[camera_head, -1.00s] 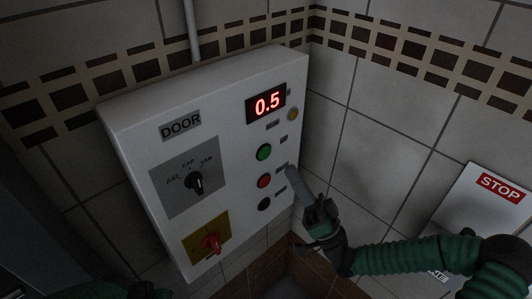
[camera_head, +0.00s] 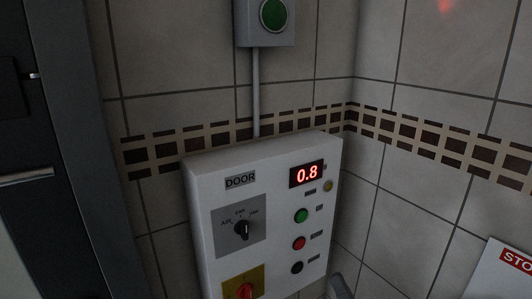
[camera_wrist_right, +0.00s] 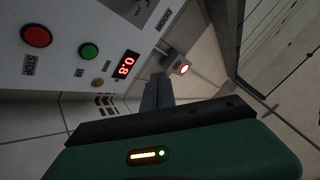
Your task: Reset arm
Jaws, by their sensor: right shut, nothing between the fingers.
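My right gripper (camera_head: 340,287) shows only as a grey tip at the bottom edge of the head view, just right of the control panel's lower right side. In the right wrist view its dark fingers (camera_wrist_right: 156,92) are shut together and empty, apart from the panel. The white control panel (camera_head: 197,215) hangs on the tiled wall, with a DOOR label, a black selector knob (camera_head: 242,229) and a display (camera_head: 307,173) reading 0.8. It has a green button (camera_head: 302,215), a red button (camera_head: 299,243) and a black button (camera_head: 297,267). My left gripper is out of view.
A grey box with a large green button (camera_head: 273,14) is on the wall above the panel, joined by a conduit (camera_head: 256,95). A red switch (camera_head: 245,291) is low on the panel. A dark door (camera_head: 35,130) stands left. A STOP sign (camera_head: 515,258) is at right.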

